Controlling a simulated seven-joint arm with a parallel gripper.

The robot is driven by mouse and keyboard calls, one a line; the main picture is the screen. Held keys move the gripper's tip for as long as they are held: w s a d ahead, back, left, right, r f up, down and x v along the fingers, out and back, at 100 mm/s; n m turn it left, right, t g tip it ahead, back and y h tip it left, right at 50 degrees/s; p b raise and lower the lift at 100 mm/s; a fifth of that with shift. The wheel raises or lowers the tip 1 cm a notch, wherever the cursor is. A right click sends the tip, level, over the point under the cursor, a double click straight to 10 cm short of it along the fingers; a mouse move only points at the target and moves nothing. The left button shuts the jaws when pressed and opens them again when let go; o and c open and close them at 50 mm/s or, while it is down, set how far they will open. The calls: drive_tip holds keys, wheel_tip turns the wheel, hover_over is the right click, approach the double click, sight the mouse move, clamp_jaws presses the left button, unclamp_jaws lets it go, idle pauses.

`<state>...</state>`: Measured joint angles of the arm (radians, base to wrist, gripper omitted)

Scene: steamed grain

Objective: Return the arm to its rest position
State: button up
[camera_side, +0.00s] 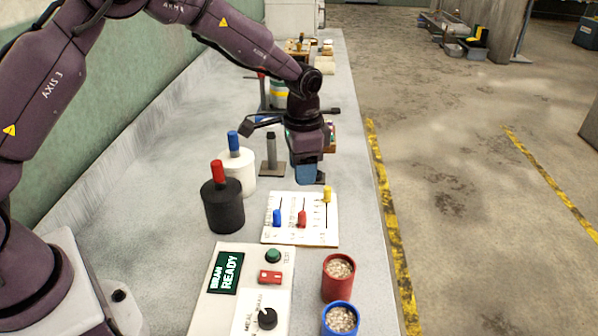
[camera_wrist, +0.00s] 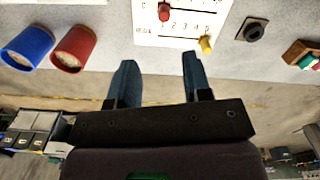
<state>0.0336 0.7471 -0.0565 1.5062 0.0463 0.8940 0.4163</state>
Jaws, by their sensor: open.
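My gripper (camera_side: 307,172) hangs at the end of my arm over the bench, just behind the white slider panel (camera_side: 268,230). In the wrist view my gripper (camera_wrist: 158,72) shows two blue-grey fingers spread apart with nothing between them. The slider panel carries a blue knob (camera_side: 277,217), a red knob (camera_side: 301,218) and a yellow knob (camera_side: 326,194). The yellow knob also shows in the wrist view (camera_wrist: 207,44), close to the fingers but apart from them.
A black canister (camera_side: 223,207) and a white canister (camera_side: 240,172) stand left of the panel. A red cup (camera_side: 338,288) and a blue cup (camera_side: 340,325) of grain stand in front, beside a control box with a "BRAN READY" display (camera_side: 226,273). A post stand (camera_side: 271,155) is behind.

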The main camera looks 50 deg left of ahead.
drive_tip(key=s+a+r+n+t, duration=0.1)
drive_tip(key=s+r+n+t, duration=0.1)
drive_tip(key=s+r, duration=0.8)
drive_tip(key=s+a+r+n+t, duration=0.2)
drive_tip(key=s+r, duration=0.7)
drive_tip(key=s, duration=0.8)
drive_tip(key=shift+s+a+r+n+t, duration=0.3)
drive_tip(key=shift+r+n+t, duration=0.1)
drive_tip(key=shift+n+t, duration=0.5)
